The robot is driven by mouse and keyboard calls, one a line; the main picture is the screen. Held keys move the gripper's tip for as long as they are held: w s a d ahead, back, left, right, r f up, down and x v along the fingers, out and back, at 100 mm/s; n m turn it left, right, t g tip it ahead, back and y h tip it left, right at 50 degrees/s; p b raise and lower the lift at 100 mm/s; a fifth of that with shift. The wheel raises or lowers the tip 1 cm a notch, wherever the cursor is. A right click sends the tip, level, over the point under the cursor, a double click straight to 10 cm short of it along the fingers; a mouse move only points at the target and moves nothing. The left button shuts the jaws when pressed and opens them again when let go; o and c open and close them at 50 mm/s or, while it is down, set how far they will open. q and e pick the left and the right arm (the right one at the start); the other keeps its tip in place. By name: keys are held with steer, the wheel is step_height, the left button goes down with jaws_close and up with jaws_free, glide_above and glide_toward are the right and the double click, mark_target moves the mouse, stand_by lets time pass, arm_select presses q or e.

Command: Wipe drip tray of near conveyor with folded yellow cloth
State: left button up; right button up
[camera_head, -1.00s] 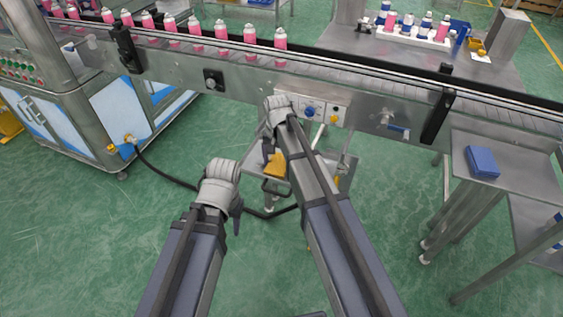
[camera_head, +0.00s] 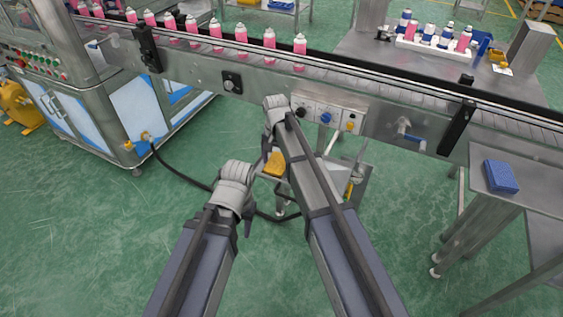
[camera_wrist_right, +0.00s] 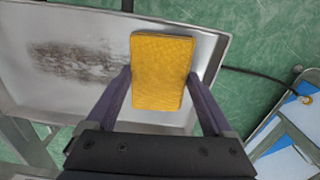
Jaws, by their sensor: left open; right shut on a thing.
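The folded yellow cloth (camera_wrist_right: 162,72) is a thick rectangular pad in the right wrist view; it also shows below the near conveyor in the head view (camera_head: 274,164). My right gripper (camera_wrist_right: 160,88) is shut on it, one finger at each side. The grey metal drip tray (camera_wrist_right: 25,92) lies under the cloth, with a dark smudged stain (camera_wrist_right: 85,62) left of the cloth. Whether the cloth touches the tray I cannot tell. My right arm hides part of the tray in the head view. My left gripper (camera_head: 240,215) is open and empty, pointing down over the floor, left of the tray.
The near conveyor (camera_head: 190,58) runs across above the tray, carrying pink cans (camera_head: 240,35). Its control box (camera_head: 325,112) and a blue-handled valve (camera_head: 410,137) are close to my right arm. A black hose (camera_head: 180,172) crosses the floor. A blue pad (camera_head: 501,176) lies on the right-hand table.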

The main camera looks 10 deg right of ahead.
steer(key=shift+f, duration=0.1)
steer(key=shift+s, duration=0.15)
steer(key=shift+s+d, duration=0.55)
steer(key=shift+d, duration=0.25)
steer(key=shift+s+d, duration=0.35)
steer(key=shift+d, duration=0.4)
steer(key=shift+d, duration=0.1)
steer(key=shift+s+d, duration=0.5)
steer(key=shift+d, duration=0.2)
steer(key=shift+s+d, duration=0.5)
steer(key=shift+d, duration=0.15)
steer(key=shift+d, duration=0.1)
steer(key=shift+s+d, duration=0.45)
steer(key=shift+d, duration=0.25)
steer(key=shift+s+d, duration=0.45)
steer(key=shift+d, duration=0.25)
steer(key=shift+d, duration=0.1)
